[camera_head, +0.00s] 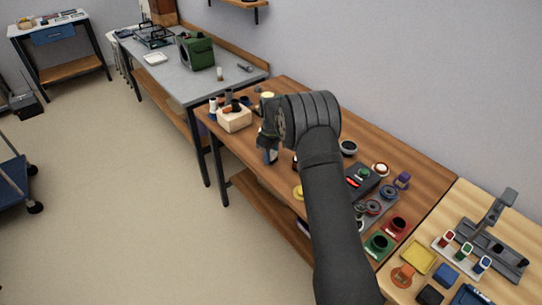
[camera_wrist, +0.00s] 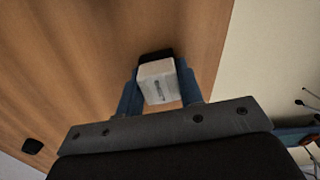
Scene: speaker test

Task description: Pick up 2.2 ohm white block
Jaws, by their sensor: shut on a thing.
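My gripper (camera_wrist: 160,88) is shut on a white block (camera_wrist: 157,82), with one blue finger on each side of it. The block has a small dark marking on its face, too small to read. A dark patch shows just beyond the block, and I cannot tell what it is. In the head view my gripper (camera_head: 270,157) points down by the front edge of the wooden workbench (camera_head: 415,178). The block cannot be made out there. The wrist view shows wood below the gripper, but the height of the block above it is unclear.
A cream box (camera_head: 234,119) stands left of my gripper on the bench. A dark device (camera_head: 362,178), a red pad (camera_head: 396,226) and a green pad (camera_head: 378,244) lie to the right. A small black object (camera_wrist: 32,146) lies at the wrist view's left. The floor is clear in front.

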